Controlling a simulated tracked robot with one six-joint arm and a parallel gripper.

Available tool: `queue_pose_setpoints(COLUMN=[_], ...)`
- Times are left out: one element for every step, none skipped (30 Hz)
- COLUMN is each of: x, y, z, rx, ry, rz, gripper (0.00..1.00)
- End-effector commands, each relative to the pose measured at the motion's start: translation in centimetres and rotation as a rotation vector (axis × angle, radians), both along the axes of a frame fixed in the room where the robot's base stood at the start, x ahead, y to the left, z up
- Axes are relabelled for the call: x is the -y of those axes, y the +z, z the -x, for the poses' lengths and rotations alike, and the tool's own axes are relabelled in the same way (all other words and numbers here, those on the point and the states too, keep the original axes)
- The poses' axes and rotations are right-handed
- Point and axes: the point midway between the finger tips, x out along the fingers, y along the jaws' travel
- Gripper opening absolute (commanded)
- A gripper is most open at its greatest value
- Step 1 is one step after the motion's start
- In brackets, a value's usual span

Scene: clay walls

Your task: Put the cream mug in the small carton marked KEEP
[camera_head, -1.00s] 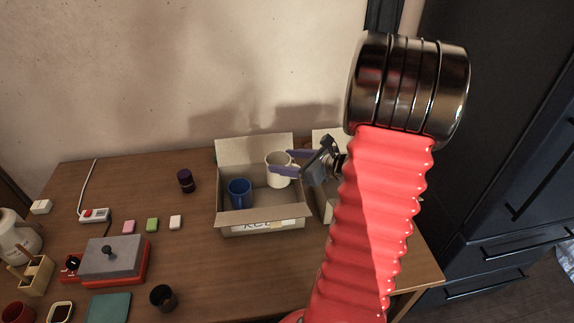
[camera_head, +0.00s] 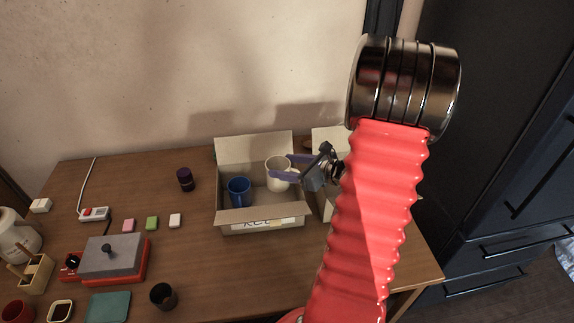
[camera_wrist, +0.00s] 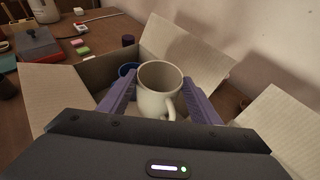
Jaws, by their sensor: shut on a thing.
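The cream mug (camera_head: 277,174) is upright inside the right half of the small carton (camera_head: 233,219), whose front label is partly readable as KEEP. My gripper (camera_head: 281,167) reaches in from the right with its purple fingers on either side of the mug, shut on it. In the wrist view the mug (camera_wrist: 158,92) sits between the fingers, its handle towards the camera. Whether its base touches the carton floor is hidden. A blue mug (camera_head: 239,192) stands in the same carton, to the left.
A second carton (camera_head: 324,148) stands close on the right, mostly behind my arm. A purple jar (camera_head: 185,179) stands left of the carton. A dark cup (camera_head: 163,296), small coloured blocks and a grey-and-red appliance (camera_head: 112,258) are further left. Table in front of the carton is clear.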

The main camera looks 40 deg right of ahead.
Motion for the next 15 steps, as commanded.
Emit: queue_pose_setpoints(x=[0.01,0.01,0.01,-0.01,-0.01,-0.01,-0.01,-0.01,-0.01,-0.01,-0.01,-0.01,-0.01,-0.01,-0.01], y=[-0.04,-0.03,-0.02,-0.07,-0.07,-0.07,-0.07,-0.07,-0.07,-0.07,-0.06,-0.06,-0.06,-0.06,-0.06], z=[-0.02,-0.02,-0.03,0.0,0.0,0.0,0.0,0.0,0.0,0.0,-0.02,-0.02,-0.02,-0.02,-0.02], rx=[0.001,0.001,0.001,0.0,0.0,0.0,0.0,0.0,0.0,0.0,0.0,0.0,0.0,0.0,0.0], ry=[0.0,0.0,0.0,0.0,0.0,0.0,0.0,0.0,0.0,0.0,0.0,0.0,0.0,0.0,0.0], rz=[0.0,0.001,0.001,0.0,0.0,0.0,0.0,0.0,0.0,0.0,0.0,0.0,0.0,0.0,0.0], gripper=[0.11,0.11,0.11,0.59,0.61,0.64,0.66,0.68,0.71,0.73,0.75,0.76,0.76,0.76,0.76])
